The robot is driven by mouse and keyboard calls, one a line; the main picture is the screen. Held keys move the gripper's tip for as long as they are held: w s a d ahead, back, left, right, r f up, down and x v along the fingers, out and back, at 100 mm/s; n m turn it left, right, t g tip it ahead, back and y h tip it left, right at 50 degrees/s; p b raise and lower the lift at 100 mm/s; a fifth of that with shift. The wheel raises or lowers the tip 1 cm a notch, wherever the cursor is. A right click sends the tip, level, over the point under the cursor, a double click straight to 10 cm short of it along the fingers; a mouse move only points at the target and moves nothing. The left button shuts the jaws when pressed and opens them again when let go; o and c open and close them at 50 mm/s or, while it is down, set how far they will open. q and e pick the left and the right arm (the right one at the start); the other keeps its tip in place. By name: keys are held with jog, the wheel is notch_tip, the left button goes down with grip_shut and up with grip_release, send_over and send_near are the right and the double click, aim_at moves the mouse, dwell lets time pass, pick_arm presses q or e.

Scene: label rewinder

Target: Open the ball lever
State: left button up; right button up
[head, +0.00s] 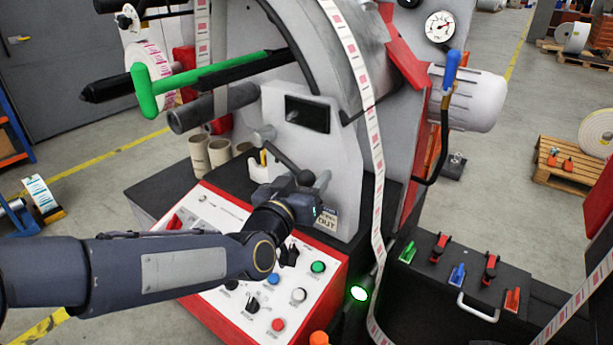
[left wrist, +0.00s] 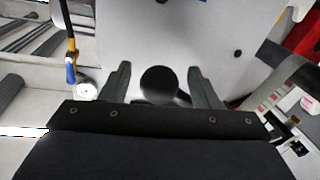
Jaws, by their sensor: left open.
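The ball lever (head: 287,162) is a dark rod on the pale machine plate, slanting down to the right to a black ball knob (head: 305,177). My left gripper (head: 312,188) is right at the knob, its arm coming in from the left above the control panel. In the left wrist view the black ball (left wrist: 159,84) sits between the two spread fingers of my left gripper (left wrist: 160,88), with a gap on each side. The gripper is open. My right gripper is in neither view.
The red-edged control panel (head: 222,215) with several buttons lies just below my left arm. A printed label strip (head: 374,150) runs down right of the lever. A green bar (head: 146,90) and dark rollers stick out upper left. A blue-topped handle (head: 451,70) stands upper right.

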pick_arm(q)
jog(key=shift+w+d, duration=0.1)
jog(key=shift+w, duration=0.05)
grip_shut()
jog(key=shift+d+r+n+p, duration=0.15)
jog(key=shift+r+n+p, duration=0.25)
jog(key=shift+r, duration=0.45)
jog(key=r+n+p, duration=0.1)
jog(key=r+n, duration=0.1)
jog(key=r+n+p, duration=0.1)
jog(key=r, duration=0.1)
jog(key=r+n+g+p, duration=0.1)
jog(key=r+n, duration=0.1)
jog(key=shift+s+d+r+n, duration=0.25)
jog(key=shift+s+r+n, duration=0.05)
jog(key=r, duration=0.1)
jog(key=n+p, duration=0.1)
jog(key=r+n+g, duration=0.1)
jog(key=shift+w+a+r+p, duration=0.25)
jog(key=shift+a+r+p, duration=0.05)
jog(key=shift+a+p, duration=0.05)
jog(key=shift+w+a+r+n+p, duration=0.25)
jog(key=shift+r+n, duration=0.35)
jog(key=shift+n, duration=0.3)
jog(key=shift+a, duration=0.15)
jog(key=shift+c, duration=0.5)
grip_release()
jog(key=shift+o, duration=0.5)
jog(key=shift+a, duration=0.1)
